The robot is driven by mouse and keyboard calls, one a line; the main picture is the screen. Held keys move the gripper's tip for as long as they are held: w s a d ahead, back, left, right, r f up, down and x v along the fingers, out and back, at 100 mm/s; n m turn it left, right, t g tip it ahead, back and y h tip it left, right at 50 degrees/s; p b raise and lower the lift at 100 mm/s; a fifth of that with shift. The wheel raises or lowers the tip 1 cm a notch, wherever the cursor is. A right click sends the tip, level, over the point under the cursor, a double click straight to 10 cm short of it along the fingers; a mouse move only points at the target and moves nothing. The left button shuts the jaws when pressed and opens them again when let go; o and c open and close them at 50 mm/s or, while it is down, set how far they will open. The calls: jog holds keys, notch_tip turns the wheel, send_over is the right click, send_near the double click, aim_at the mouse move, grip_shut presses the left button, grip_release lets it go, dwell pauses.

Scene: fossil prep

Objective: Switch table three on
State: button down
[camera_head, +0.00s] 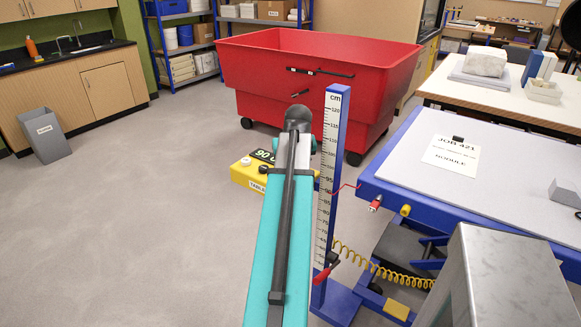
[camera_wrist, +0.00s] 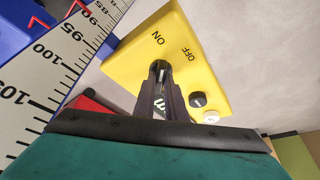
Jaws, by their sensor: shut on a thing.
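A yellow control box (camera_head: 246,178) stands beside the tall scale in the head view, with a partly hidden label and a dark display showing green digits. In the wrist view the yellow box (camera_wrist: 190,55) fills the middle, with ON printed at left and OFF at right. My gripper (camera_wrist: 159,68) is at the box face below these words. Its fingers are shut on a switch lever, which they almost wholly hide, so I cannot tell its position. A black knob (camera_wrist: 198,100) and a white knob (camera_wrist: 211,117) sit right of the fingers. In the head view my arm hides the gripper.
A centimetre scale (camera_head: 329,180) on a blue stand rises close beside my arm. A blue-framed table (camera_head: 480,170) with a JOB 421 sheet stands at right, a coiled yellow hose below it. A red wheeled bin (camera_head: 315,75) stands behind.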

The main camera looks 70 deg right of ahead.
jog(key=shift+d+n+t+y+p, duration=0.1)
jog(key=shift+n+t+y+p, duration=0.25)
jog(key=shift+n, duration=0.95)
jog(key=c, duration=1.8)
grip_release()
jog(key=b+v, duration=0.2)
jog(key=v, duration=1.2)
jog(key=shift+d+f, duration=0.1)
